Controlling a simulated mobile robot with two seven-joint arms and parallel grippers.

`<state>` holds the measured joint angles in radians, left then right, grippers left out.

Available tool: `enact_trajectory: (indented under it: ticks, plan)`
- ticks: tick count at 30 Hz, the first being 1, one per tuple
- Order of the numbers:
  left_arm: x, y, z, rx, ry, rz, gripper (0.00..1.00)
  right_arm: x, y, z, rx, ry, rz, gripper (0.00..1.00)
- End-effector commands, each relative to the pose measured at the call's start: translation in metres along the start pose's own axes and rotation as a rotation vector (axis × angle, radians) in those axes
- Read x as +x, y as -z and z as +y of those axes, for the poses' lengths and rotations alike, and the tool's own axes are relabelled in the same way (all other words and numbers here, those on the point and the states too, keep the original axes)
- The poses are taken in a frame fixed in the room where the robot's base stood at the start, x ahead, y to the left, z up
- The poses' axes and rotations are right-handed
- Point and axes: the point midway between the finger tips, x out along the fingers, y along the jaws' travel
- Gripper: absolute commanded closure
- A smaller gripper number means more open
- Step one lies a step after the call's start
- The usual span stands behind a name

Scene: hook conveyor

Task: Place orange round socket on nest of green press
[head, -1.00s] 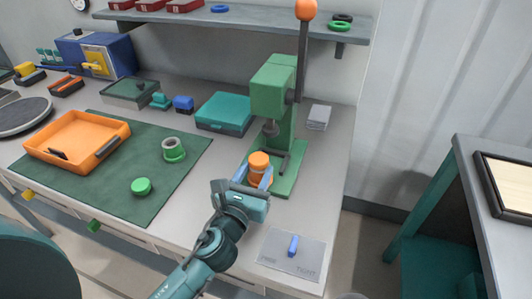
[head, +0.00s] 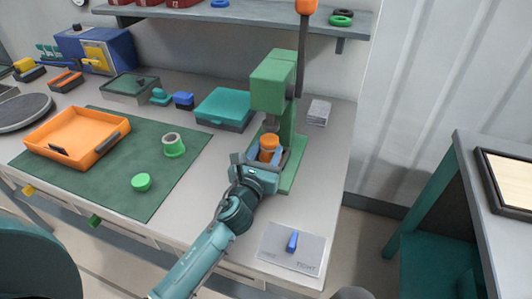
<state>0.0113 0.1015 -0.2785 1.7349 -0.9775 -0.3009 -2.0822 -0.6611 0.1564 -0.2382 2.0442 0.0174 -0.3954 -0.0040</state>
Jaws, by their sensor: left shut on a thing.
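The orange round socket (head: 268,143) is between the fingers of my left gripper (head: 265,155), which is shut on it. It is held upright under the ram of the green press (head: 274,86), above the press base (head: 288,180). The nest is hidden behind the gripper and socket, so I cannot tell whether the socket touches it. The press lever with its orange knob (head: 306,6) stands up. My right gripper is not in view.
A teal box (head: 225,107) stands left of the press. A grey plate with a blue piece (head: 292,241) lies at the front right.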

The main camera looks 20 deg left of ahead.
Motion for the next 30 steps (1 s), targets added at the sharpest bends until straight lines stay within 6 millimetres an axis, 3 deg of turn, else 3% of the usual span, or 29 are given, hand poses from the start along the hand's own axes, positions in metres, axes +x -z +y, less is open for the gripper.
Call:
enact_trajectory:
  ticks: [9,10,18,27,30]
  plan:
    - [0.0,0.003,0.0,0.0,0.0,-0.003,0.98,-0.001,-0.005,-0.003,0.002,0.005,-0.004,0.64]
    - [0.0,0.004,0.0,0.0,0.0,0.0,0.59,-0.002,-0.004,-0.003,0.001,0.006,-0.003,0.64]
    - [0.0,0.003,0.0,0.0,0.0,0.001,0.38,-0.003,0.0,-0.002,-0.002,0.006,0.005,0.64]
    - [0.0,-0.003,0.0,0.0,-0.001,0.0,0.38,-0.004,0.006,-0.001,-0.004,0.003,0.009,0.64]
    - [-0.013,0.002,0.0,0.001,0.0,0.003,0.38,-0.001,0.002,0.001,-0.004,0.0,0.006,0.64]
